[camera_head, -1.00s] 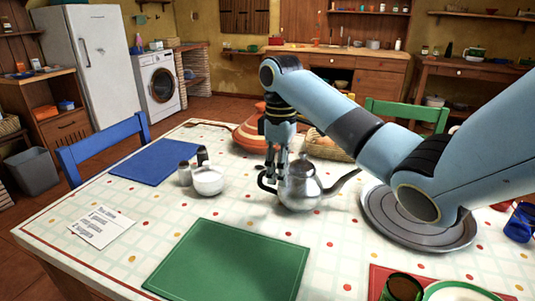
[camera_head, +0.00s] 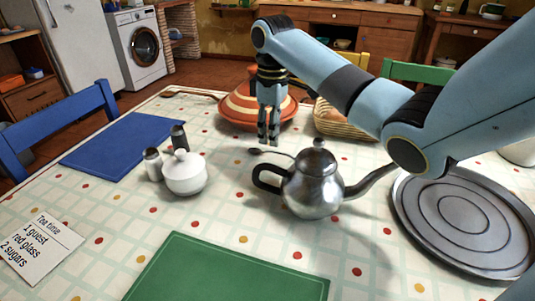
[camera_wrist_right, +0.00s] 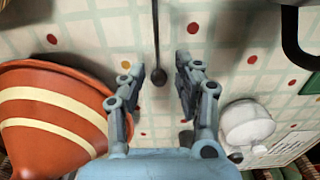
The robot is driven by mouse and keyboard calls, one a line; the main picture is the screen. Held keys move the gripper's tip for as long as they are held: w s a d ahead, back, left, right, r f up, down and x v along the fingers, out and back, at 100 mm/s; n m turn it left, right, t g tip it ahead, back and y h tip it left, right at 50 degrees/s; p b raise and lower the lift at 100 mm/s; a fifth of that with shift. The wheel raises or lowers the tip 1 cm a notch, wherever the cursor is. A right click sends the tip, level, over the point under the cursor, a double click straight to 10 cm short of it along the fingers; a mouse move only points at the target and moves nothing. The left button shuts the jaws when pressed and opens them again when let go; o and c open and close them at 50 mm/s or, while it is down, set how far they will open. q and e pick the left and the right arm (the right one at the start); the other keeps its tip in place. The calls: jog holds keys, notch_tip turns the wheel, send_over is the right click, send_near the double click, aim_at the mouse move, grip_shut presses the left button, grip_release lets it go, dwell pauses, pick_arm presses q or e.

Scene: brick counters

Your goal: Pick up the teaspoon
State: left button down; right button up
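The teaspoon (camera_head: 257,151) lies on the checked tablecloth behind the teapot, which hides part of its handle. In the right wrist view the teaspoon (camera_wrist_right: 158,76) is dark, with its bowl between my fingers and its handle running to the top edge. My right gripper (camera_head: 268,139) points down close to the teaspoon's bowl. In the wrist view the right gripper (camera_wrist_right: 161,66) is open and empty, one finger on each side of the spoon. I cannot tell its exact height above the cloth. My left gripper is not in view.
The metal teapot (camera_head: 312,192) stands just in front of the spoon. A striped tagine (camera_head: 240,108) and a basket (camera_head: 345,124) are behind it. A white sugar bowl (camera_head: 185,174) and two shakers are left. A round tray (camera_head: 405,212) lies right. Cloth between sugar bowl and teapot is clear.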

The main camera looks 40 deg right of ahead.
jog(key=f, duration=0.3)
jog(key=f+b, duration=0.1)
jog(key=f, duration=0.1)
jog(key=shift+d+f, duration=0.15)
jog(key=shift+d, duration=0.1)
jog(key=shift+c, duration=0.3)
grip_shut()
